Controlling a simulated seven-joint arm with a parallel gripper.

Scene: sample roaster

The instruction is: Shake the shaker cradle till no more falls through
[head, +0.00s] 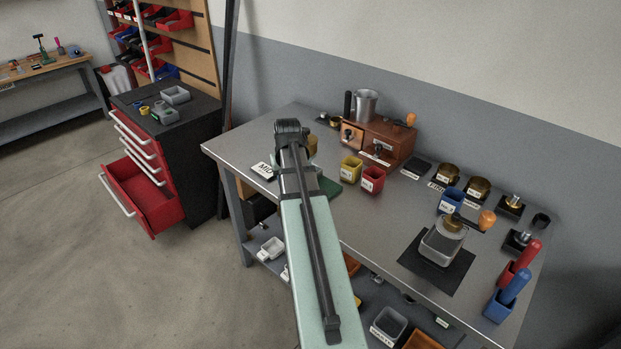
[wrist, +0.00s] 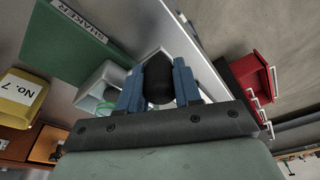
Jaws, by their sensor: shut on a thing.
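In the wrist view my gripper (wrist: 158,84) has its blue fingers shut on a black rounded grip, seemingly the handle of the shaker cradle. A pale grey box-like body (wrist: 104,78) with something green in it shows just left of the fingers; I cannot tell whether it joins the grip. A green mat (wrist: 75,45) lettered SHAKER lies beside it. In the head view my arm hides my gripper and most of what it holds; part of the green mat (head: 328,187) shows right of the arm. Whether anything is falling cannot be seen.
A yellow bin (head: 351,168) and red bin (head: 372,179) stand right of the mat, before a wooden drawer box (head: 388,141). A grey container (head: 441,247) on a black mat stands further right. A red drawer cabinet (head: 150,190) with an open drawer stands left of the bench.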

